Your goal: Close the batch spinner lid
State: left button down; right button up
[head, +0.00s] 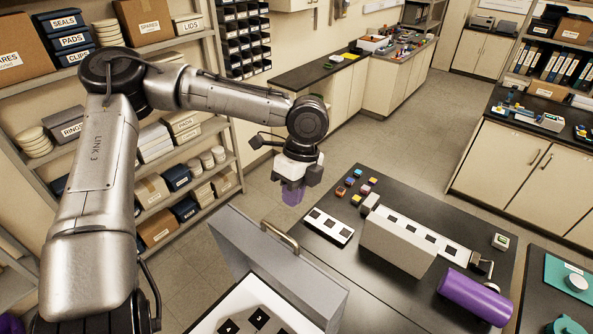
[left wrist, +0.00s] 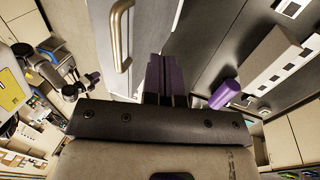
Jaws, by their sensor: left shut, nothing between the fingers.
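The batch spinner lid (head: 250,260) is a grey panel standing raised at the bottom centre of the head view. A brass bar handle (head: 280,237) sits near its upper edge. In front of it shows a white plate with black squares (head: 258,310), cut off by the frame edge. My left gripper (head: 292,195), with purple fingers, is shut and empty, above and beyond the handle and apart from it in the head view. In the left wrist view the closed fingers (left wrist: 164,75) point along the grey lid, with the handle (left wrist: 120,35) to their left.
The dark bench holds a grey block (head: 398,240), a purple cylinder (head: 475,296), a white strip with dark squares (head: 328,226) and several small coloured cubes (head: 358,185). Loaded shelves (head: 180,140) stand at left. Floor is open behind the bench.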

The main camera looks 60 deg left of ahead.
pick_arm(q)
jog(key=shift+s+d+f+p, duration=0.25)
jog(key=shift+s+d+f, duration=0.05)
jog(key=shift+s, duration=0.35)
jog(key=shift+s+d+f+p, duration=0.25)
jog(key=shift+s+f, duration=0.1)
jog(key=shift+s, duration=0.25)
jog(key=shift+s+d+f+p, duration=0.25)
jog(key=shift+s+d+f, duration=0.05)
jog(key=shift+s, duration=0.35)
